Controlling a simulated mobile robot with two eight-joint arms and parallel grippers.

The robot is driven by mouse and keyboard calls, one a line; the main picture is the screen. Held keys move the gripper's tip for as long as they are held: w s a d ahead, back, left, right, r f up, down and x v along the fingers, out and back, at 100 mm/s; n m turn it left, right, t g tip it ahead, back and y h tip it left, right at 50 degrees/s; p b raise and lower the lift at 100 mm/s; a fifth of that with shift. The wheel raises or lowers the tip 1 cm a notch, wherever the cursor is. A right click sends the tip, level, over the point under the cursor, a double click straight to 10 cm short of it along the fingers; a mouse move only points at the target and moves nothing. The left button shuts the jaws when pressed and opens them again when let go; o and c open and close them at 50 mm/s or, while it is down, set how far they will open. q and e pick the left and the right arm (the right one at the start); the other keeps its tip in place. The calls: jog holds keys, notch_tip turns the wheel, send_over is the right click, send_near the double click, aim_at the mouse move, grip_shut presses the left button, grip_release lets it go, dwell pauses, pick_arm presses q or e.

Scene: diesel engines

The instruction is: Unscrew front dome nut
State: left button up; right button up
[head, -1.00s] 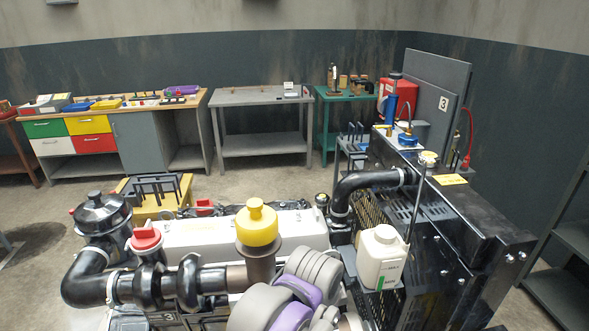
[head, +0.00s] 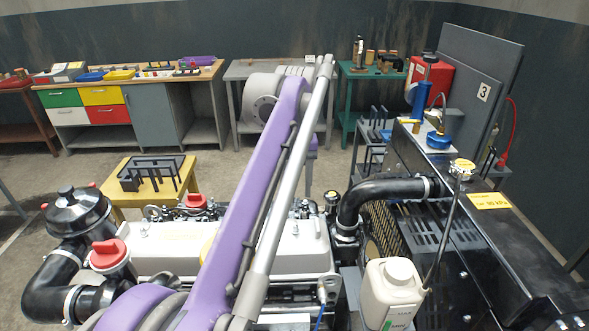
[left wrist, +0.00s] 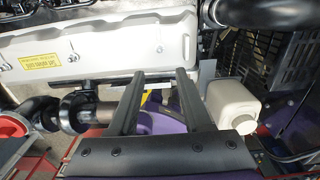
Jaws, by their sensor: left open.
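The pale rocker cover (head: 165,258) of the engine lies behind my raised purple arm in the head view. A small bright nut (head: 143,229) stands on top near its left end; I cannot tell whether it is the front dome nut. The arm hides part of the cover's middle. In the left wrist view the cover (left wrist: 125,40) fills the upper left, with a small nut-like fitting (left wrist: 72,56) on it. My left gripper (left wrist: 168,76) is open and empty, its two dark fingers pointing toward the cover's lower edge, apart from the nut. My right gripper is out of view.
A white bottle (left wrist: 233,104) stands close to the right of my left fingers. A black intake pipe (head: 45,285) with a red cap (head: 110,253) is at the left, a black hose (head: 385,190) and radiator at the right. A yellow stand (head: 190,188) is behind the engine.

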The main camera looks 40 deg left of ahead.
aim_at(296, 225)
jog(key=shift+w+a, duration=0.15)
pick_arm(q)
notch_tip(296, 225, down, 8)
jog(key=shift+b, duration=0.7)
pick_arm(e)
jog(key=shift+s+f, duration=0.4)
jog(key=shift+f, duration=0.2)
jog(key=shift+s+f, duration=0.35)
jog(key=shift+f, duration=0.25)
pick_arm(q)
jog(key=shift+a+f+b, duration=0.1)
jog(key=shift+f+b, duration=0.7)
jog(key=shift+f, duration=0.7)
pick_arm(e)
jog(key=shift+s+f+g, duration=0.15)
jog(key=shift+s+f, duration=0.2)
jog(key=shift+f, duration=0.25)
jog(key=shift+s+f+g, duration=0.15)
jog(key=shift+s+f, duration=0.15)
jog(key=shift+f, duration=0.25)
pick_arm(q)
jog(key=shift+r, duration=0.2)
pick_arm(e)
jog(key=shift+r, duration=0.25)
pick_arm(q)
jog(key=shift+w+f, duration=0.1)
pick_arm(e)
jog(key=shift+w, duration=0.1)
